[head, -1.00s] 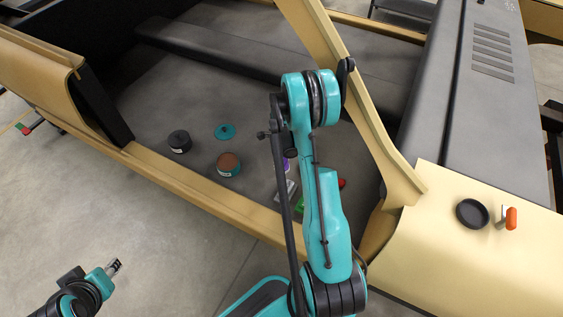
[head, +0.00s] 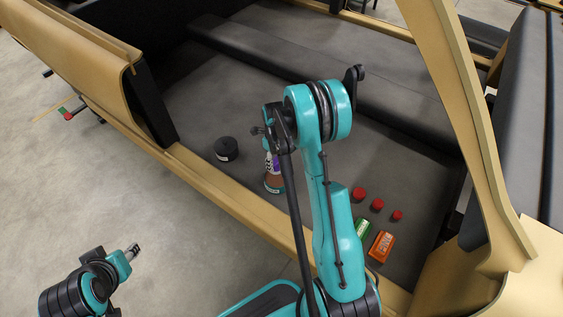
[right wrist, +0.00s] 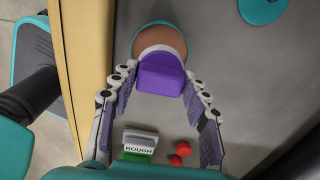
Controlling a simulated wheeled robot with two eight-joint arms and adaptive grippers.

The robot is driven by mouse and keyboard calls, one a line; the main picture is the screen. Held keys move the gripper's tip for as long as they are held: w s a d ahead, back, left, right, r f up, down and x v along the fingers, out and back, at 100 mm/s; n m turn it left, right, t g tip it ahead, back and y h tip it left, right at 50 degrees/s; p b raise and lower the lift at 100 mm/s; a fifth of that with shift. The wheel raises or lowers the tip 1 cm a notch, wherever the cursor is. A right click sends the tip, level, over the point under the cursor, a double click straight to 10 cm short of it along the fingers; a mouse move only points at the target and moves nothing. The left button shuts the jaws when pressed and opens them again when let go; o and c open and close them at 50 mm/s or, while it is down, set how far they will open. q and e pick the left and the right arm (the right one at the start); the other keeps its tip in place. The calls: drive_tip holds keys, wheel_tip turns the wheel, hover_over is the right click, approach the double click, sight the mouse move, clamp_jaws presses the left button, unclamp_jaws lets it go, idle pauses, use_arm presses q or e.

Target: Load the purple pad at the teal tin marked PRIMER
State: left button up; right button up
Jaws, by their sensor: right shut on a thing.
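My right gripper (right wrist: 160,82) is shut on the purple pad (right wrist: 160,75), with a finger on each side of it. In the head view the gripper (head: 271,148) is mostly behind my arm, and a sliver of the pad (head: 271,163) shows. The open teal tin (head: 274,184) stands on the dark floor of the shell. Its reddish-brown contents (right wrist: 165,38) show just beyond the pad. The pad overlaps the tin's near side in the wrist view; I cannot tell if they touch. The tin's lettering is not readable. My left gripper (head: 133,249) is outside the shell, away from everything.
A dark tin (head: 226,149) stands left of the teal tin. A teal lid (right wrist: 262,8) lies beyond. A green block marked ROUGH (right wrist: 140,144), red caps (head: 359,194) and an orange box (head: 381,246) lie to the right. The shell's tan sill (head: 215,192) runs in front.

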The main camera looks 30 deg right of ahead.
sight(276, 169)
drive_tip(key=shift+s+f+b, duration=0.1)
drive_tip(key=shift+f+b, duration=0.25)
drive_tip(key=shift+f, duration=0.3)
drive_tip(key=shift+f+b, duration=1.35)
drive_tip(key=shift+f, duration=0.85)
drive_tip(key=shift+f, duration=0.55)
drive_tip(key=shift+r, duration=0.15)
drive_tip(key=shift+r+p, duration=2.1)
drive_tip(key=shift+r, duration=1.3)
